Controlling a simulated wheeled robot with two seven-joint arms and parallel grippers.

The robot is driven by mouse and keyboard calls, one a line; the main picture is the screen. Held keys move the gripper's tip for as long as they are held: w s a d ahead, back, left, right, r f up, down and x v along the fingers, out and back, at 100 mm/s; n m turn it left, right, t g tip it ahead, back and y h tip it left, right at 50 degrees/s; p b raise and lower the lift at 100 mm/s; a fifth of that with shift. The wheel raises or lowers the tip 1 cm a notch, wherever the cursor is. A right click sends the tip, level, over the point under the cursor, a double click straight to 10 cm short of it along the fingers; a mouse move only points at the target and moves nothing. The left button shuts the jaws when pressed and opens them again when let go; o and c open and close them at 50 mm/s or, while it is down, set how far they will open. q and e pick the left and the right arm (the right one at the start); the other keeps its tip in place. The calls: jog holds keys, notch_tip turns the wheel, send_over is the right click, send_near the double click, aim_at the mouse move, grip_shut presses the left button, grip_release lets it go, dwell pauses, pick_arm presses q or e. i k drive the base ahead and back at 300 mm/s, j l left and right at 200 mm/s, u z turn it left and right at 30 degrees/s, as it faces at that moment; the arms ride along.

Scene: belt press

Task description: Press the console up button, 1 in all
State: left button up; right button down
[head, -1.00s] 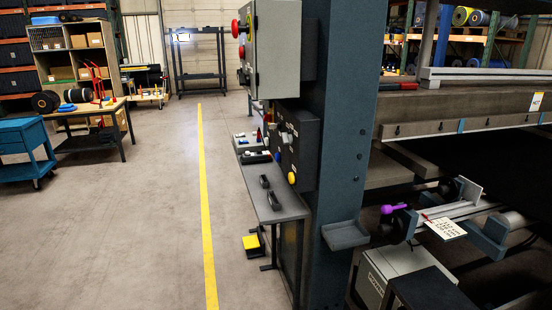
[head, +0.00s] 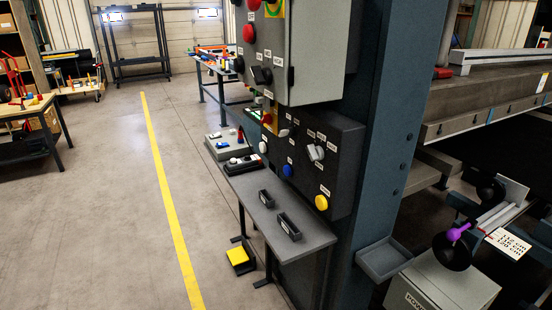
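A dark console panel (head: 340,170) is mounted on the near side of a blue-grey column in the head view. It carries a white button (head: 263,148), a blue button (head: 288,170), a yellow button (head: 321,203), a red button (head: 266,118) and grey knobs (head: 316,152). Small white labels sit by the controls, too small to read, so I cannot tell which button is up. A grey cabinet (head: 315,60) with red buttons (head: 249,33) hangs above. Neither of my grippers shows.
A grey shelf (head: 305,237) with black handles juts out below the panel. A yellow pedal (head: 238,256) stands on the floor beneath. A small tray (head: 384,260) sticks out from the column (head: 385,130). The floor along the yellow line (head: 165,190) is clear.

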aim_at(288, 171)
jog(key=i+j+z, duration=0.1)
jog(key=j, duration=0.25)
jog(key=i+j, duration=0.3)
jog(key=i+j+z, duration=0.15)
jog(key=j, duration=0.25)
jog(key=i+j, duration=0.25)
jog(key=i+j+z, duration=0.15)
jog(key=j, duration=0.35)
